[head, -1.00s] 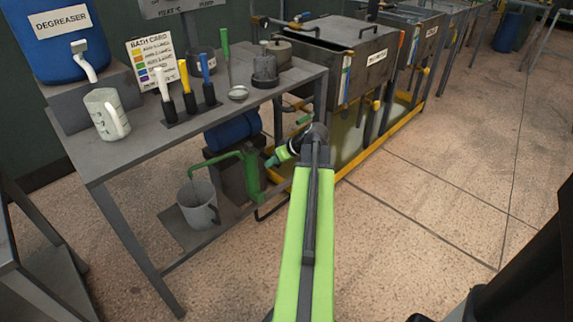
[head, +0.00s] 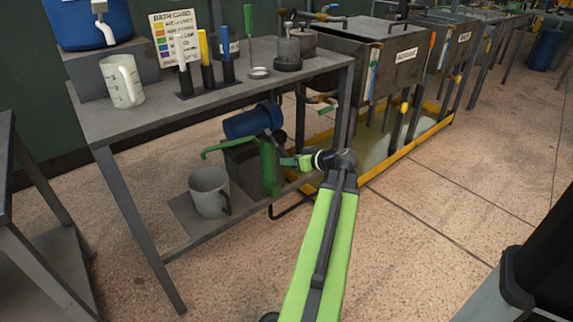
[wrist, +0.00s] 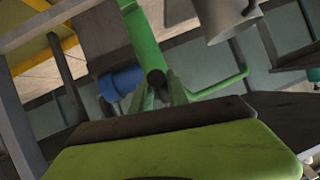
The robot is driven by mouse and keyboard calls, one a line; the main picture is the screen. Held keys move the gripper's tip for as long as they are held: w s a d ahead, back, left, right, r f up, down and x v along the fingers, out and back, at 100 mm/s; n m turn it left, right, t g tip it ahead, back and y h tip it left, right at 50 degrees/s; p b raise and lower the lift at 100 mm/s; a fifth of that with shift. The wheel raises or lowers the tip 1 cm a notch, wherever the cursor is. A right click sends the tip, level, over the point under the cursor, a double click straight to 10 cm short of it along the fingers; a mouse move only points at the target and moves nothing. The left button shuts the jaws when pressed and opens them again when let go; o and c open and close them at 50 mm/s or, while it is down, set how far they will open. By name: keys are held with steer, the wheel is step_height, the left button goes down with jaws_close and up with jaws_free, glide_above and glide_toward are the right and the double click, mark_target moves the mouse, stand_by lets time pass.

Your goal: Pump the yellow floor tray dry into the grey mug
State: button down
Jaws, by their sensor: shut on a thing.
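The grey mug (head: 209,192) stands upright on the bench's lower shelf, under the spout of a green hand pump (head: 268,168). The mug's contents cannot be made out. The yellow floor tray (head: 420,138) lies under the tanks, with pale murky liquid in it. My gripper (head: 299,162) is just right of the pump, shut on the pump handle; little of the handle shows in the head view. In the wrist view the gripper fingers (wrist: 162,92) close around the dark end of the green handle (wrist: 155,78). The mug also shows in the wrist view (wrist: 228,18).
The bench top (head: 150,112) carries a white jug (head: 123,82), coloured brushes (head: 206,65) and a blue degreaser container (head: 88,22). A blue cylinder (head: 253,121) is behind the pump. Bench legs stand close to my arm. Open floor lies to the right.

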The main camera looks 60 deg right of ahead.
steer(key=shift+w+a, duration=0.1)
steer(key=shift+w, duration=0.05)
steer(key=c, duration=1.3)
jaws_free()
steer(key=p+v, duration=0.7)
steer(key=v, duration=1)
steer(key=shift+s, duration=0.25)
steer(key=shift+r, duration=0.1)
